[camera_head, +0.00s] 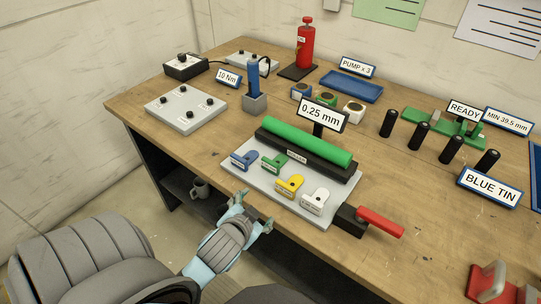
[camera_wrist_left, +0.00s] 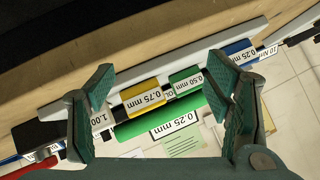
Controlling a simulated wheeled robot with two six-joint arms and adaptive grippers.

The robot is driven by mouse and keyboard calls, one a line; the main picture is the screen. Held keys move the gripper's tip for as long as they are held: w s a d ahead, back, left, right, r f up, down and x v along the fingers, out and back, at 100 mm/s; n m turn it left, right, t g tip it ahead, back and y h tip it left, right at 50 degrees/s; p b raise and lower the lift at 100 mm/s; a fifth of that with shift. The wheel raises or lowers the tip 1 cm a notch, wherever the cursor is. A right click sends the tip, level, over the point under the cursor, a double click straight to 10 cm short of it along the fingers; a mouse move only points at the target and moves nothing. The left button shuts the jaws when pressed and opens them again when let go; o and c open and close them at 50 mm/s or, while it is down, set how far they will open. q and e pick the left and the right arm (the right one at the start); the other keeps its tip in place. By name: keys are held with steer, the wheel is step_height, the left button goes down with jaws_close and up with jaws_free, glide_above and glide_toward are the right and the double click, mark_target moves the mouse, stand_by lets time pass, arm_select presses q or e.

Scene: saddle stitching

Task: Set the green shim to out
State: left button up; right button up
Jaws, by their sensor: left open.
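The green shim (camera_head: 274,162) lies on a light grey plate (camera_head: 233,166), between the blue shim (camera_head: 246,160) and the yellow shim (camera_head: 290,187). In the left wrist view the green shim (camera_wrist_left: 185,81) reads 0.50 mm. A white shim (camera_head: 315,200) ends the row. Behind the row is a black block with a green roller (camera_head: 305,142). My left gripper (camera_head: 254,210) is open and empty, in front of the table's front edge and apart from the shims. In the left wrist view its jaws (camera_wrist_left: 160,72) frame the yellow and green shims from a distance. My right gripper is out of view.
A red-handled lever (camera_head: 380,222) sticks out at the plate's right end. A 0.25 mm sign (camera_head: 319,113) stands behind the roller. Several black posts stand at the right. A grey panel with knobs (camera_head: 186,108) lies to the left. The table's front left is bare.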

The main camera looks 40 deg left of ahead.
arm_select(q)
steer(key=w+d+r+m+t+h, duration=0.1)
steer(key=w+r+m+t, duration=0.35)
steer(key=r, duration=0.55)
steer(key=w+r+m+t, duration=0.3)
steer(key=w+r+t, duration=0.3)
steer(key=r, duration=0.5)
steer(key=d+r+m+h, duration=0.9)
steer(key=d+m+h, duration=0.2)
steer(key=m+h, duration=0.55)
steer(key=m+g+y, duration=1)
steer(key=g+y, duration=0.4)
steer(key=g, duration=0.2)
glide_toward(270, 162)
steer(key=shift+h, duration=0.25)
steer(key=b+x, duration=0.3)
steer(key=b, duration=0.1)
steer(key=b+x, duration=0.2)
steer(key=b, duration=0.2)
steer(key=shift+s+a+f, duration=0.1)
steer(key=shift+a+f, duration=0.05)
steer(key=shift+f, duration=0.3)
steer(key=x, duration=0.5)
steer(key=shift+a+r, duration=0.15)
steer(key=shift+c, duration=0.2)
